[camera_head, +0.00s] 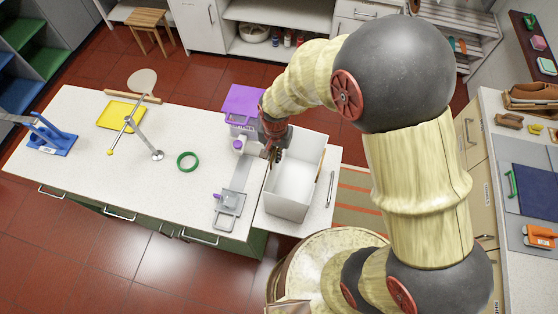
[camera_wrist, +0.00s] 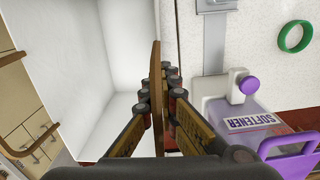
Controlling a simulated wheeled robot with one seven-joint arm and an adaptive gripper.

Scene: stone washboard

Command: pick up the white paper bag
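The white paper bag (camera_head: 290,187) stands upright and open-topped on the right end of the white counter. Its pale inside fills the left of the wrist view (camera_wrist: 125,45), with one brown handle (camera_wrist: 12,58) at the far left. The other brown handle (camera_wrist: 156,85) rises edge-on between my fingers. My gripper (camera_head: 272,152) is at the bag's upper left edge, pointing down. In the wrist view my gripper (camera_wrist: 158,100) has its pads close against both sides of this handle, and it looks shut on it. The lower part of the handle is hidden by the fingers.
A softener bottle with a purple handle (camera_wrist: 285,145) stands close beside my gripper.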

